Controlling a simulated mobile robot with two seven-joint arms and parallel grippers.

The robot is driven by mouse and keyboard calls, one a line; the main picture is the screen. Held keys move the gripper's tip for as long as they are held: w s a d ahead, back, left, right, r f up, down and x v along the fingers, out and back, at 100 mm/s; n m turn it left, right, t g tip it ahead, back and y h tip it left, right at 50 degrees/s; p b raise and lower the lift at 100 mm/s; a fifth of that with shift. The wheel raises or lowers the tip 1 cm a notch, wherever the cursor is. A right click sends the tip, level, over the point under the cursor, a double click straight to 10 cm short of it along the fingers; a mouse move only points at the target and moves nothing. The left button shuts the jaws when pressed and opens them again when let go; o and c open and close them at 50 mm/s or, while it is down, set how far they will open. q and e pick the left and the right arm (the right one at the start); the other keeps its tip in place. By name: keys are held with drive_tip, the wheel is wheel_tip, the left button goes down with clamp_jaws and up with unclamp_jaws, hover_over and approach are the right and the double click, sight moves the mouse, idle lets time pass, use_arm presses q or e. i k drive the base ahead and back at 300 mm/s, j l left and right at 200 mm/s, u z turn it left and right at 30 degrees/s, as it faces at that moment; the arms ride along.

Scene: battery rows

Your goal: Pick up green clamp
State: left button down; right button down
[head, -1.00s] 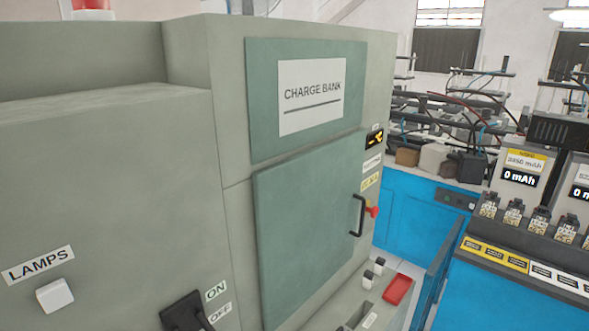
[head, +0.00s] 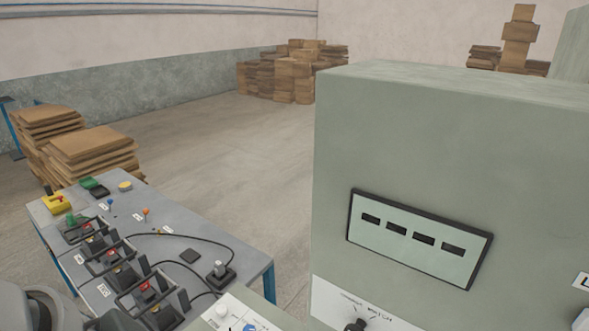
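Two green items show on the grey bench at the lower left. A flat green item (head: 88,183) lies near the bench's far edge beside a dark piece. A smaller green item (head: 70,219) sits at the left end of a row of dark framed fixtures. Both are small, and I cannot tell which is the green clamp. Neither gripper is in view. A rounded grey part of my arm shows at the bottom left corner.
The grey bench (head: 225,238) also bears a yellow item (head: 56,203), several dark framed fixtures (head: 110,258) and black cables. A large grey-green cabinet (head: 440,150) fills the right. Stacked cardboard (head: 95,148) stands behind the bench. Open floor (head: 220,140) lies beyond.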

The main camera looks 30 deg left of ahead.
sight(71, 222)
drive_tip(key=u, duration=2.7)
drive_tip(key=i, duration=0.8)
drive_tip(key=i+z, duration=0.1)
drive_tip(key=i, duration=0.7)
drive_tip(key=i+j, duration=0.15)
drive_tip(key=i, duration=0.65)
drive_tip(key=i+j, duration=0.1)
drive_tip(key=i, duration=0.7)
drive_tip(key=i+j+z, duration=0.1)
drive_tip(key=i, duration=0.7)
drive_tip(key=i+j+z, duration=0.2)
drive_tip(key=i, duration=0.2)
drive_tip(key=l, duration=0.1)
